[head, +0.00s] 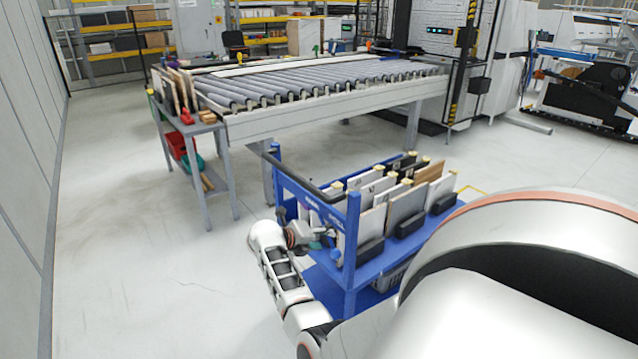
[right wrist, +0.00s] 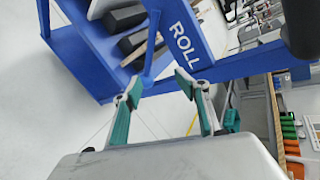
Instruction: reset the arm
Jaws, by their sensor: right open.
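My right arm reaches toward the near left end of a blue cart in the head view. The right gripper (head: 318,243) is close to the cart's blue upright there, and its fingers are small and partly hidden. In the right wrist view the right gripper (right wrist: 160,82) has two teal-padded fingers spread apart with nothing held between them. The blue cart (right wrist: 75,62) lies just beyond the fingertips, with its frame marked "ROLL". I cannot tell whether the fingers touch it. My left gripper is not in view.
The blue cart (head: 353,235) carries several upright panels (head: 372,222). A roller conveyor (head: 310,88) stands behind it. A grey side table (head: 205,128) with boards is at the left. The floor (head: 130,250) at front left is clear.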

